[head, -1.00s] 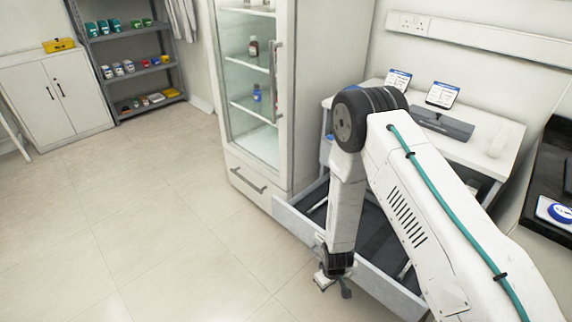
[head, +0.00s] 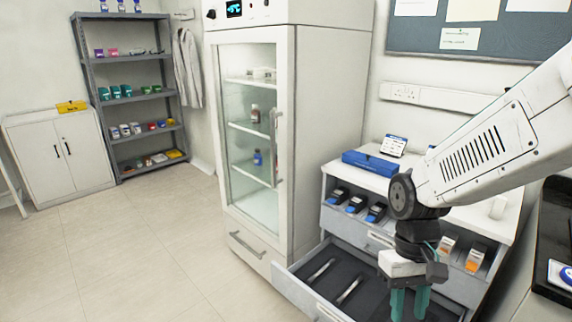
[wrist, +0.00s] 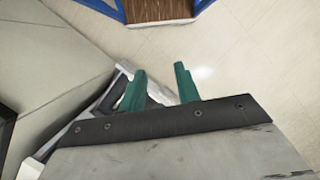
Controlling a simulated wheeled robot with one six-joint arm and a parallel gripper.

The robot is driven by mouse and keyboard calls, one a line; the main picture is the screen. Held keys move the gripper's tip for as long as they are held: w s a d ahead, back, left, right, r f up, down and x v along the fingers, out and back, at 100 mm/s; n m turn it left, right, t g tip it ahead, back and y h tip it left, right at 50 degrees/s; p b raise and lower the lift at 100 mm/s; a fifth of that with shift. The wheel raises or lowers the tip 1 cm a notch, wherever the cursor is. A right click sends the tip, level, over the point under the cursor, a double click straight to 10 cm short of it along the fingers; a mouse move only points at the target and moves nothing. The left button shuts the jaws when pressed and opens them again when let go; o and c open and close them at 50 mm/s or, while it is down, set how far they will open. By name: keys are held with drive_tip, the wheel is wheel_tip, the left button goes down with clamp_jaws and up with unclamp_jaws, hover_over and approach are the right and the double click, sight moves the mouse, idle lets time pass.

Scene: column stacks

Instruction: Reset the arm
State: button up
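My gripper (head: 409,304) hangs at the end of my arm in front of the open drawer (head: 283,283), its teal fingers pointing down. In the wrist view my gripper's two teal fingers (wrist: 160,86) stand apart with nothing visible between them. The gripper is open and empty. The drawer is pulled out below the white workbench and holds a few thin, light-coloured tools on a dark liner. Part of the drawer's right side is hidden behind my gripper.
A tall glass-door fridge (head: 258,155) stands left of the workbench (head: 462,215). A blue case (head: 368,163) lies on the bench top, above bins of small devices. A grey shelf (head: 130,85) and white cabinet (head: 60,155) stand at the back left. The floor (head: 140,255) at left is clear.

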drive_tip(key=s+d+r+m+t, duration=0.1)
drive_tip(key=s+d+r+t, duration=0.3)
drive_tip(key=s+r, duration=0.6)
wheel_tip(320, 180, up, 3)
drive_tip(key=shift+s+d+r+m+t, duration=0.2)
drive_tip(key=shift+m+t, duration=0.1)
drive_tip(key=shift+t, duration=0.1)
idle(0.8)
